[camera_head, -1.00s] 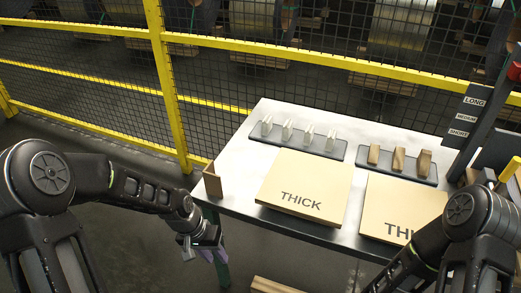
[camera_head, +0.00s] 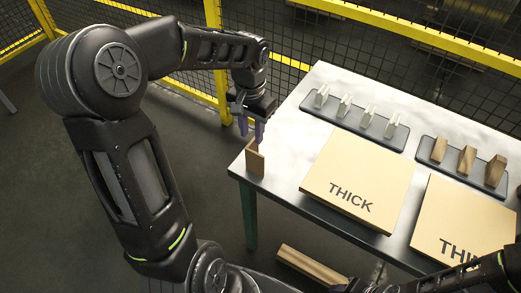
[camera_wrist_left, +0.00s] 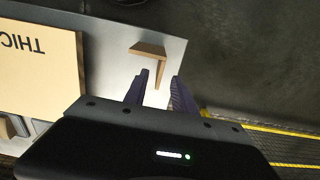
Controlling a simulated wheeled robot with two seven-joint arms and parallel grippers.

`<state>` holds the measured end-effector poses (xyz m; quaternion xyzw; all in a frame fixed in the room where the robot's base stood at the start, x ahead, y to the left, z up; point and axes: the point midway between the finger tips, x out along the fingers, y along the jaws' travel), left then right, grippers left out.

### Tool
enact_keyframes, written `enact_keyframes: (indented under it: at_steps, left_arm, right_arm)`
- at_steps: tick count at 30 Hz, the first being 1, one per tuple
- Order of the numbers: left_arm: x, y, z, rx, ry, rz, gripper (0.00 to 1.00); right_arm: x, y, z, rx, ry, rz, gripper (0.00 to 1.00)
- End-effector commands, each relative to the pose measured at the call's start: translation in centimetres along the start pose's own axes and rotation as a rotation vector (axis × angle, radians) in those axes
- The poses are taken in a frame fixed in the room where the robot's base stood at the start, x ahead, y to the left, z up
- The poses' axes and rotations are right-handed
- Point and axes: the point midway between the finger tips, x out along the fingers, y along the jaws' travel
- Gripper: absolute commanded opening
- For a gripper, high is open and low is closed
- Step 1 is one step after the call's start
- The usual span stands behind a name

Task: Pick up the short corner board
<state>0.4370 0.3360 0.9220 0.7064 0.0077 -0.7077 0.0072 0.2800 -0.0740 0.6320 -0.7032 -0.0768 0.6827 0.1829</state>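The short corner board (camera_head: 255,158), a small brown L-shaped piece, stands upright on the left corner of the steel table. It also shows in the left wrist view (camera_wrist_left: 149,49), just beyond the fingertips. My left gripper (camera_head: 251,128) points down just above and behind the board in the head view. Its two purple-grey fingers (camera_wrist_left: 159,76) are apart with nothing held between them. The fingers look clear of the board, but the exact gap is hard to judge. My right arm shows at the lower right of the head view; its gripper is not visible.
Two tan boards marked THICK (camera_head: 358,180) and a partly hidden word (camera_head: 465,215) lie on the table. Behind them are a rack of pale pieces (camera_head: 355,125) and a rack of wooden blocks (camera_head: 462,170). A long tan piece (camera_head: 310,264) lies below the table. A yellow fence stands behind.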

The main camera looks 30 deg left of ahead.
Motion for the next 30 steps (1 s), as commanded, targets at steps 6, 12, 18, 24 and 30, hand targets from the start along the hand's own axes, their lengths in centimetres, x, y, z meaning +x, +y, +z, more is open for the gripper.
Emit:
enact_keyframes:
  at_steps: [6,12,18,24,30]
  left_arm:
    - [0.0,0.0,0.0,-0.001,0.0,0.0,0.32]
    - [0.7,0.0,0.0,-0.001,-0.001,0.0,0.32]
    - [2.5,0.0,0.0,-0.002,-0.002,0.001,0.32]
    - [2.6,0.0,0.0,-0.001,0.001,0.0,0.32]
    - [3.3,0.0,0.0,0.0,-0.003,0.001,0.32]
  right_arm:
    - [0.0,0.0,0.1,0.0,-0.001,0.0,0.43]
    - [-0.1,0.0,0.1,0.0,-0.001,0.0,0.43]
    - [-0.2,-0.1,0.1,0.0,-0.001,0.0,0.43]
    - [-0.2,-0.1,0.1,0.0,-0.001,0.0,0.43]
    - [-0.4,-0.2,0.1,0.0,-0.002,0.001,0.43]
